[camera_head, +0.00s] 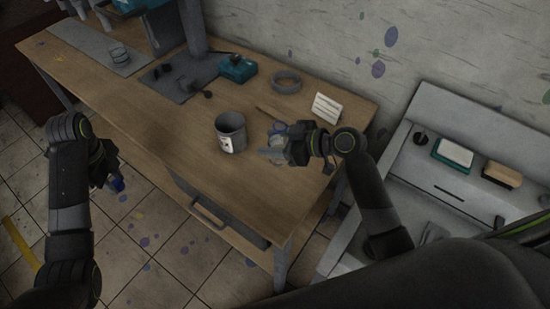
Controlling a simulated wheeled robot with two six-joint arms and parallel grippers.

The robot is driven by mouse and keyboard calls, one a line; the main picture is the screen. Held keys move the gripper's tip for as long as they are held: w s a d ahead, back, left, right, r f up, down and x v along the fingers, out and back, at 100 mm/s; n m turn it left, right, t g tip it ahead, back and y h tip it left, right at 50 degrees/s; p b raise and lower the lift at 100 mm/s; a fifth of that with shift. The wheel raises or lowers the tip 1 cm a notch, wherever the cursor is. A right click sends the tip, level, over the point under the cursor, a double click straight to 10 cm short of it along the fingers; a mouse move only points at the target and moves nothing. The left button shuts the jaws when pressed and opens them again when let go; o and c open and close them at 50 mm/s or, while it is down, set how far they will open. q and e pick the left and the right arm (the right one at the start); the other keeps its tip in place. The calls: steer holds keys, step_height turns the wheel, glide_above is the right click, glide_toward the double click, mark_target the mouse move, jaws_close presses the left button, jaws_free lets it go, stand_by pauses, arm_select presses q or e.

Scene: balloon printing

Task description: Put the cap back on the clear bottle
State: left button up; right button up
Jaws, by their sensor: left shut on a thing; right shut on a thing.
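My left gripper (113,178) is off the front of the table, over the tiled floor. It is shut on a small dark blue thing (118,185), which looks like the cap; the fingers hide part of it. My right gripper (275,152) is over the right part of the table. It is shut on what looks like the clear bottle (277,142), which is pale, see-through and partly hidden by the gripper. A small bluish round part (279,127) shows just behind the gripper; I cannot tell whether it belongs to the bottle.
A grey metal can (230,133) with a white label stands just left of the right gripper. Behind are a grey ring (287,82), a teal box (238,68) and a white card (327,108). Bare wood (165,118) lies left of the can. A grey shelf stands at right.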

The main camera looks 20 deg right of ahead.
arm_select(q)
steer(key=shift+r, duration=0.15)
arm_select(e)
steer(key=shift+f, duration=1.1)
arm_select(q)
steer(key=shift+r+p, duration=0.35)
steer(key=shift+p, duration=0.05)
arm_select(e)
step_height(320, 180, down, 4)
steer(key=shift+r, duration=0.25)
steer(key=shift+f, duration=0.1)
arm_select(q)
steer(key=shift+f, duration=0.1)
steer(key=shift+f, duration=0.15)
arm_select(e)
steer(key=shift+f, duration=0.2)
steer(key=o, duration=1.4)
steer(key=shift+c, duration=0.2)
steer(key=shift+r, duration=0.1)
